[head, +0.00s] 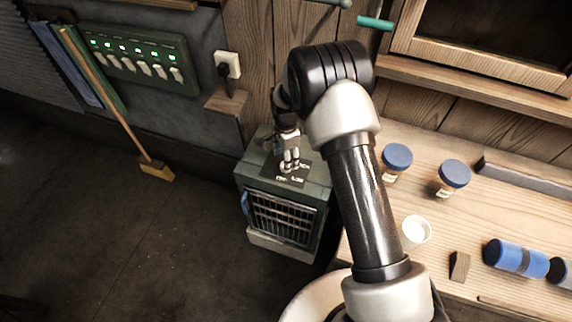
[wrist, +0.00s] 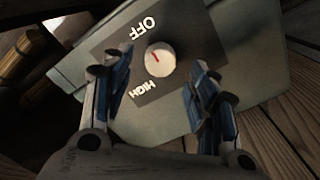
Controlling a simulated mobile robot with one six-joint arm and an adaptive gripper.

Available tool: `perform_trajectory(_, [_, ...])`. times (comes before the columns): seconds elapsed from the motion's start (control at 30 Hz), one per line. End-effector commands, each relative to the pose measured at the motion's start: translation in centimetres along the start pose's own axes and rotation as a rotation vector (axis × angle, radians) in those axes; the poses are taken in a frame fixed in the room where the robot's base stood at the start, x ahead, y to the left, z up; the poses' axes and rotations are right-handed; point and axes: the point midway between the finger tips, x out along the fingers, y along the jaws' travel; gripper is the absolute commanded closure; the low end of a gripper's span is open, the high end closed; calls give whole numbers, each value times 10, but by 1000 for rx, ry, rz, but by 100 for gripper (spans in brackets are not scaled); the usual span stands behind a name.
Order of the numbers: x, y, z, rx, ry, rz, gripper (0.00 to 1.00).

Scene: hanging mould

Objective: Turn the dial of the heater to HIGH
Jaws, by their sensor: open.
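The heater (head: 283,217) is a green box with a barred front grille, standing left of the wooden bench. Its dial (wrist: 160,58) is a small round white knob with a red mark on a dark plate on the top face. The red mark lies on the dial's left part and slants towards the upper left, on the OFF label (wrist: 139,34) side. The HIGH label (wrist: 147,89) lies below the dial in the wrist view. My gripper (wrist: 163,90) is open over the plate, its blue-padded fingers on either side and apart from the dial. In the head view my gripper (head: 290,162) hides much of the dial.
The bench (head: 440,240) holds blue-lidded jars (head: 454,174), a white cup (head: 416,230) and a blue cylinder (head: 515,259). A wall socket (head: 228,65) with a plug and a switch panel (head: 138,62) are behind on the left. A broom (head: 156,170) leans there. The floor at left is clear.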

Motion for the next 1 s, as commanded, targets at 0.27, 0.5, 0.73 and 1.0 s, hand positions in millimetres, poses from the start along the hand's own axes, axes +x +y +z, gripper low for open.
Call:
perform_trajectory(0.27, [35, 0, 0, 0, 0, 0, 46])
perform_trajectory(0.5, [39, 0, 0, 0, 0, -1, 46])
perform_trajectory(0.73, [39, 0, 0, 0, 0, 0, 54])
perform_trajectory(1.0, [39, 0, 0, 0, 0, 0, 72])
